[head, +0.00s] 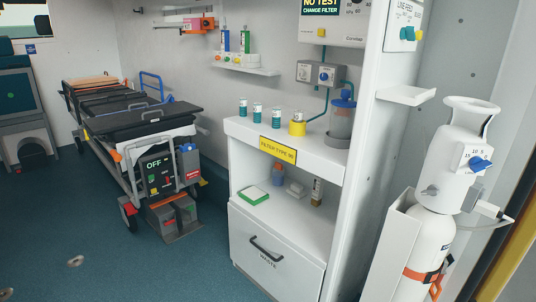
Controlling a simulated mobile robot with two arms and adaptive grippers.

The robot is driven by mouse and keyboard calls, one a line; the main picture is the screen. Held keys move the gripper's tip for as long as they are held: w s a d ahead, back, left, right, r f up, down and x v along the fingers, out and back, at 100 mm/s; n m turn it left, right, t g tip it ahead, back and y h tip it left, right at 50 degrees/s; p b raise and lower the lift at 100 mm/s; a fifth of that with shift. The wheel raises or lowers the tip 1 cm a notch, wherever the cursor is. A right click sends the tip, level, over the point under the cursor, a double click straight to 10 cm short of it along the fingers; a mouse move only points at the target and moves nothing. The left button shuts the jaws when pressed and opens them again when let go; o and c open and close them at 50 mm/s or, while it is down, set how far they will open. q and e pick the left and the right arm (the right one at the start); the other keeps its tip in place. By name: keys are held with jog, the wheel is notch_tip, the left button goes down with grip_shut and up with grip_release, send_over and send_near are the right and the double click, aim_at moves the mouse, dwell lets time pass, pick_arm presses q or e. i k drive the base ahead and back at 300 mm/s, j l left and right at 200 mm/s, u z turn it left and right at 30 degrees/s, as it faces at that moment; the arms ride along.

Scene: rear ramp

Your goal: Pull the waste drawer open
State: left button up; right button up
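Neither of my grippers shows in the head view, and nothing touches the handle.
An open shelf above the drawer holds a green-and-white box (253,195) and small bottles. Vials and a yellow-based cup (298,124) stand on the countertop. A gas cylinder (430,245) stands at right, a stretcher (135,120) at left. The floor (160,265) before the drawer is clear.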

aim_at(287, 275)
jog(key=i+j, duration=0.2)
jog(key=i, duration=0.25)
jog(key=i+j, duration=0.2)
jog(key=i, duration=0.3)
jog(key=u, duration=0.05)
